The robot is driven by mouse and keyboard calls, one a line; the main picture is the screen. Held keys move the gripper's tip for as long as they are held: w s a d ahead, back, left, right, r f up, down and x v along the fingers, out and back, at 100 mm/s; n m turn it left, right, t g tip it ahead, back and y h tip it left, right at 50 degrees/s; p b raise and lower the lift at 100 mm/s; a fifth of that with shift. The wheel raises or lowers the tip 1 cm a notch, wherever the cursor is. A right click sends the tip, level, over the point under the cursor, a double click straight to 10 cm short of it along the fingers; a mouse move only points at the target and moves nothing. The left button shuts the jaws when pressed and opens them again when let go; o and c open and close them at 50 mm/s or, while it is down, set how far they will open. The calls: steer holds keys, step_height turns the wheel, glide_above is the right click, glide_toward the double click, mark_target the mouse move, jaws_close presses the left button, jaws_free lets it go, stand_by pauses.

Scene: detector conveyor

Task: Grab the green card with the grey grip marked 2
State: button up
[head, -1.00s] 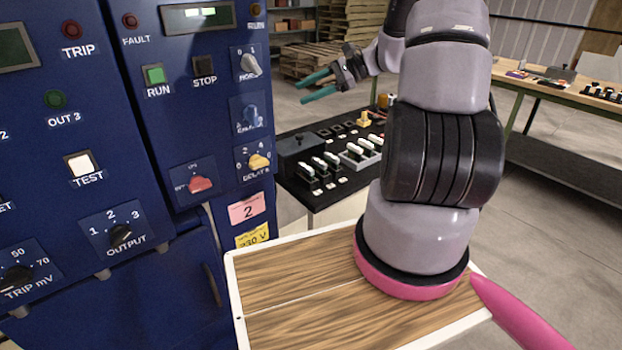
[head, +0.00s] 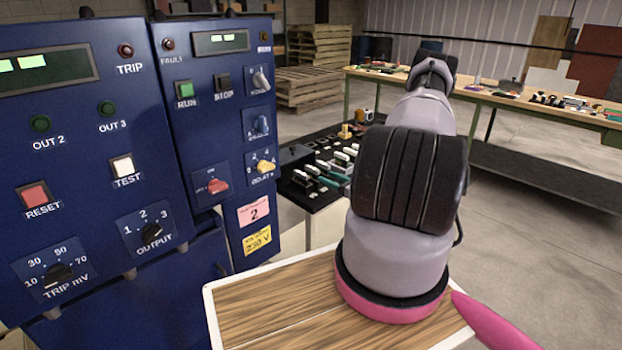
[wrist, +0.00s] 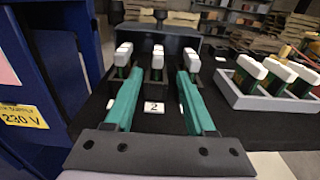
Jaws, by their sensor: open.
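The label "2" (wrist: 154,107) lies on the black board in the wrist view. Just beyond it, in the middle of a row of three upright cards, stands a card with a pale grip (wrist: 157,57). Its body is dark, and I cannot tell its green from here. Other cards with pale grips stand left (wrist: 123,53) and right (wrist: 191,61) of it. My gripper (wrist: 159,74) is open, its teal fingers pointing at the row with the label between them. The fingertips lie close to the outer cards; contact cannot be told. In the head view my arm hides most of the gripper.
A grey rack (wrist: 265,101) with more white-gripped cards stands close on the right in the wrist view. The blue cabinet (head: 222,100) stands on the left, with a yellow 230 V label (wrist: 22,116). A workbench (head: 480,88) is behind.

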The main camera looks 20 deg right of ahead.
mark_target(306, 167)
steer(key=x, duration=0.3)
steer(key=shift+w+a, duration=0.1)
steer(key=shift+w, duration=0.05)
steer(key=shift+r+x, duration=0.15)
steer(key=shift+x, duration=1.2)
steer(key=shift+r+x, duration=0.15)
steer(key=shift+x, duration=1.2)
steer(key=shift+a, duration=0.1)
jaws_close()
